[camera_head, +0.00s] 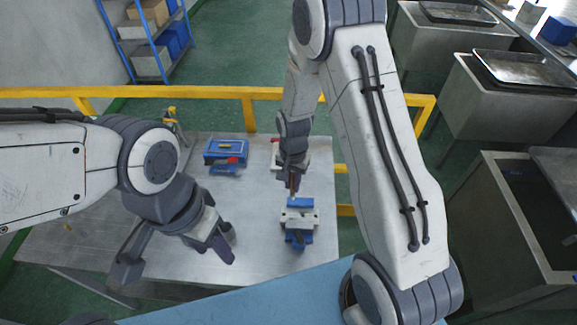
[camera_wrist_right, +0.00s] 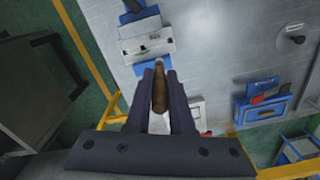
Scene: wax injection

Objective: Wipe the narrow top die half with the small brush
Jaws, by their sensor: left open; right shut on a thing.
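My right gripper (camera_head: 292,176) is shut on the small brush, whose brown handle (camera_wrist_right: 160,92) shows between the two fingers in the right wrist view. The bristles are hidden. The gripper points down just behind a blue-and-white die assembly (camera_head: 299,218) on the metal table. A narrow blue block (camera_head: 300,202) lies across its far end, which I take for the top die half. The assembly also shows ahead of the fingertips in the wrist view (camera_wrist_right: 146,44). I cannot tell if the brush touches it. My left gripper (camera_head: 178,258) is open and empty over the table's left part.
A blue box (camera_head: 226,149) and a blue item with red on it (camera_head: 226,168) stand at the table's back. A white-and-red object (camera_head: 275,152) is partly hidden behind my right gripper. Yellow rails (camera_head: 248,108) run behind the table. The table between box and left gripper is clear.

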